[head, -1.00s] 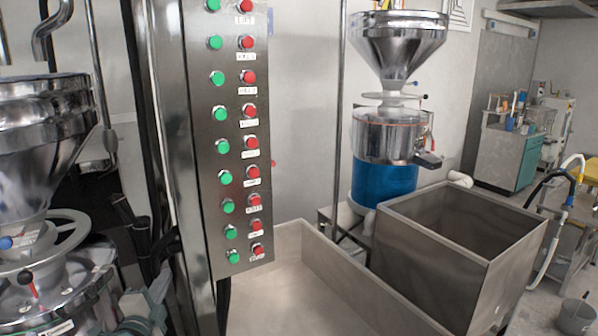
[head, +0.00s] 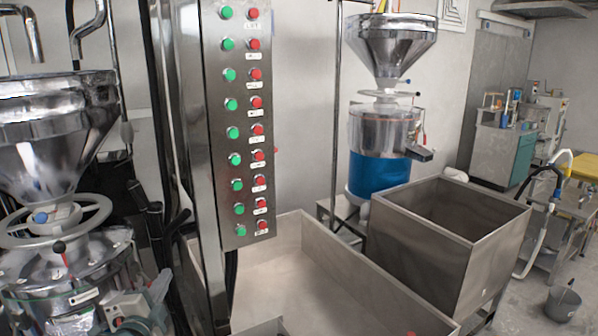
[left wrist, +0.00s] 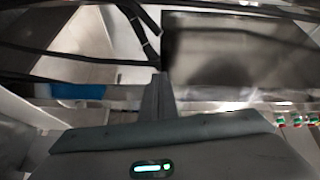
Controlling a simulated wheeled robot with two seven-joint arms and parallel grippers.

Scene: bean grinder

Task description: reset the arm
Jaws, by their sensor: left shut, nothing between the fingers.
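The left wrist view shows my left gripper (left wrist: 160,95) from behind, with its dark body and a green light at the bottom. Its narrow fingers are together with nothing between them. In the head view I cannot make out the left gripper clearly. My right gripper is in neither view. One bean grinder, with a steel funnel (head: 390,45) over a blue drum (head: 378,175), stands at the back right. Another grinder, with a steel funnel (head: 50,140) and a handwheel (head: 90,212), stands at the left.
A steel column with a panel of green and red buttons (head: 245,130) stands between the grinders. A steel trough (head: 300,255) and an open steel bin (head: 470,240) fill the middle and right. A grey bucket (head: 562,305) stands on the floor at the far right.

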